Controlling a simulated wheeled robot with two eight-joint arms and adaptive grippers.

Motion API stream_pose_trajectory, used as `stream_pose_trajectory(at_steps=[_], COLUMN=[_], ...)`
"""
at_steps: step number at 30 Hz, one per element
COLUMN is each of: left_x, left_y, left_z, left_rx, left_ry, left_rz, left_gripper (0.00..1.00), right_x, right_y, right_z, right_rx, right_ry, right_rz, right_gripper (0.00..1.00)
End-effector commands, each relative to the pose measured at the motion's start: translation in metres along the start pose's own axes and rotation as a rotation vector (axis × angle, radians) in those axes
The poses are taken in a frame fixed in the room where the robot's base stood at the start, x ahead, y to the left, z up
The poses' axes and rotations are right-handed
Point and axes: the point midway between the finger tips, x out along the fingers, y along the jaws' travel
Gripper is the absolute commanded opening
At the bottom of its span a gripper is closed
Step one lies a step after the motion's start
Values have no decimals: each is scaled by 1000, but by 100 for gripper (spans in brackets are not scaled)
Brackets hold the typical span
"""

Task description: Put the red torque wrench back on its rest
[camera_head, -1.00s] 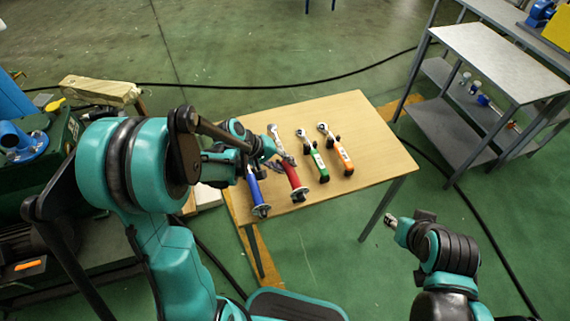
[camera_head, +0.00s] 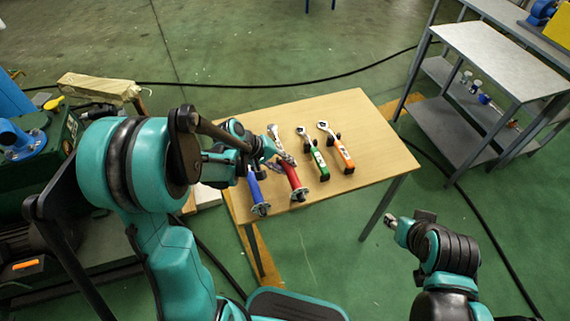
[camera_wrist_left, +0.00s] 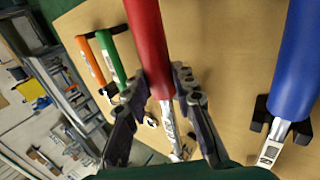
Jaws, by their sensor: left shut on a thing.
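The red torque wrench (camera_head: 294,181) lies near the left part of the wooden table, between the blue wrench (camera_head: 256,190) and the green wrench (camera_head: 320,164). My left gripper (camera_head: 285,160) is over its upper part. In the left wrist view, the two fingers (camera_wrist_left: 170,104) are shut on the red wrench (camera_wrist_left: 149,45), near where its red handle meets the metal shaft.
An orange wrench (camera_head: 342,156) lies right of the green one. In the left wrist view, the blue wrench (camera_wrist_left: 300,60) is close by on a black rest (camera_wrist_left: 262,112). The table's right part (camera_head: 382,150) is clear. A grey shelf (camera_head: 490,60) stands right.

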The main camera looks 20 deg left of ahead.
Motion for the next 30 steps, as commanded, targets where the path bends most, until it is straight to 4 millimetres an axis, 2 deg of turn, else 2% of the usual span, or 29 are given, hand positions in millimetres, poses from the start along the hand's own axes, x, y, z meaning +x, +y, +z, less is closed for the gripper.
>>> stream_pose_trajectory(at_steps=[22,23,25,30], left_x=[14,14,14,14], left_y=[-10,-10,-10,-10], left_z=[0,0,0,0], left_rx=[-1,-1,0,0], left_ry=[0,0,0,0], left_rz=[2,1,1,1], left_gripper=[0,31,49,50], right_x=[12,12,11,11], right_y=[0,0,0,0], right_z=[8,8,8,8], right_rx=[0,0,0,0], right_ry=[0,0,0,0], right_rz=[0,0,0,0], right_gripper=[40,40,40,40])
